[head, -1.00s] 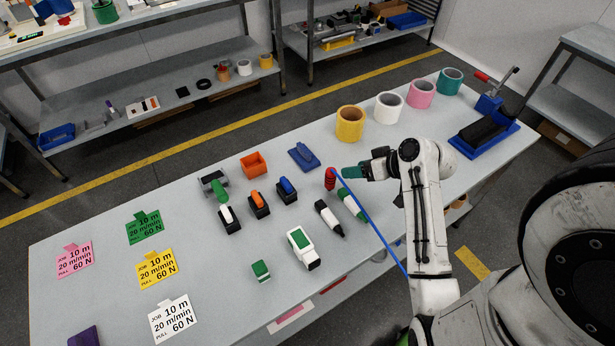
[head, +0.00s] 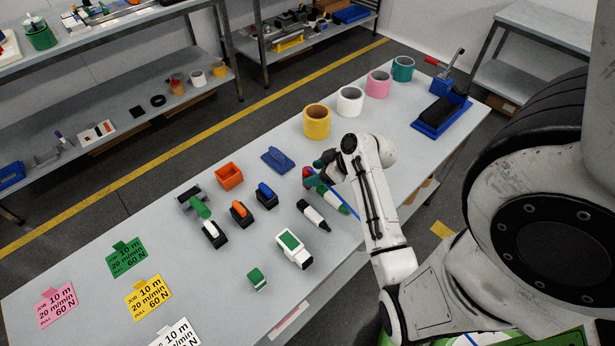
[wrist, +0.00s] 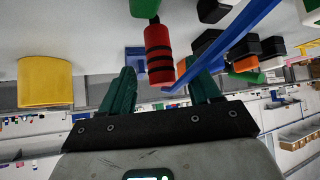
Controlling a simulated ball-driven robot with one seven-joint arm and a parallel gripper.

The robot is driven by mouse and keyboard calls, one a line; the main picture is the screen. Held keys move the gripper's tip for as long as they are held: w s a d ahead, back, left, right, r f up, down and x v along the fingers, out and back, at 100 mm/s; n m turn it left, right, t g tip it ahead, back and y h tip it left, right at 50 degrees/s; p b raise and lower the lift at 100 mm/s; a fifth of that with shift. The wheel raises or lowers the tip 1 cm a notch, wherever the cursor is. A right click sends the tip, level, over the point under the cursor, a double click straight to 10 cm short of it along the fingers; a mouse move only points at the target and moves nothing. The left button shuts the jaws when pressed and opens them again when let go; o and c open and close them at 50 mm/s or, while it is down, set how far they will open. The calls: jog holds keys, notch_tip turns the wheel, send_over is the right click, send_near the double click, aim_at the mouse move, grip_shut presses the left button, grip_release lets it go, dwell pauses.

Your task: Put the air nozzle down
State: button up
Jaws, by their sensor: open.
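The air nozzle appears to be the red piece with black bands (wrist: 158,52), with a blue hose (wrist: 235,35) running beside it. In the head view the red piece (head: 307,172) is at the table's middle, partly hidden by my gripper, and the hose runs toward the near edge. My gripper (head: 319,164) is just to its right.
A blue flat tool (head: 277,159), an orange bin (head: 229,176) and a yellow roll (head: 316,121) stand around. The table (head: 200,285) has free room at the near left.

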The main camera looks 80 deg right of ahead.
aim_at(308, 175)
jog(key=shift+x, duration=1.9)
jog(key=shift+r, duration=0.1)
jog(key=shift+c, duration=0.3)
grip_shut()
